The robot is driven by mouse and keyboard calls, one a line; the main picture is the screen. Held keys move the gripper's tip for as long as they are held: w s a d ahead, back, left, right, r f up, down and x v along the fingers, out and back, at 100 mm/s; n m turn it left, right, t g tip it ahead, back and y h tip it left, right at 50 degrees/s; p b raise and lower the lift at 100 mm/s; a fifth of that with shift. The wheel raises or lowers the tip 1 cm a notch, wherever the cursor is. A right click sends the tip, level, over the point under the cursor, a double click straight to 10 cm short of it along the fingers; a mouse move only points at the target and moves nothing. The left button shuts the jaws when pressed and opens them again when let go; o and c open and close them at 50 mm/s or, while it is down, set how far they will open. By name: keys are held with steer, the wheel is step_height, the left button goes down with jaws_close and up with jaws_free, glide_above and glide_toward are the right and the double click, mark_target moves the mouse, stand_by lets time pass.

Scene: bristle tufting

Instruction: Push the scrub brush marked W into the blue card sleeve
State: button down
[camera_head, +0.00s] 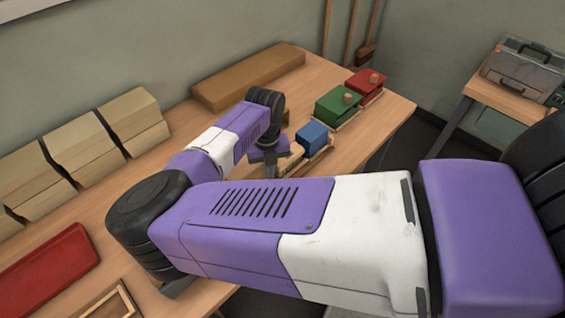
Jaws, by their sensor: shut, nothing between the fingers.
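The blue card sleeve (312,135) sits on a pale wooden base towards the right end of the workbench. A small wooden piece with a pale edge (291,158), which looks like the scrub brush, lies just left of the sleeve, in line with it. No letter W can be read. My gripper (269,171) points down at the left end of that piece, close beside it; whether they touch cannot be told. My gripper is shut and holds nothing. My arm hides part of the bench before it.
A green box (338,103) and a red box (364,86) with wooden knobs stand beyond the blue sleeve. A long brown block (249,77) lies at the back. Wooden blocks (133,121) line the wall. A red tray (45,270) lies front left.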

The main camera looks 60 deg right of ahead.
mark_target(293, 149)
steer(key=shift+s+d+b, duration=0.2)
steer(key=shift+s+d, duration=0.25)
steer(key=shift+d, duration=1.15)
steer(key=shift+s+d+b, duration=0.15)
steer(key=shift+s+d, duration=0.3)
steer(key=shift+d, duration=1.15)
steer(key=shift+s+d+b, duration=0.2)
steer(key=shift+s+d, duration=0.25)
steer(key=shift+d, duration=1.15)
steer(key=shift+w+a+p, duration=0.15)
steer(key=shift+w+a, duration=0.05)
steer(key=shift+a, duration=0.5)
steer(key=shift+w+a+p, duration=0.15)
steer(key=shift+w+a, duration=0.05)
steer(key=shift+a, duration=0.5)
steer(key=shift+r+p, duration=3.1)
steer(key=shift+r, duration=1.45)
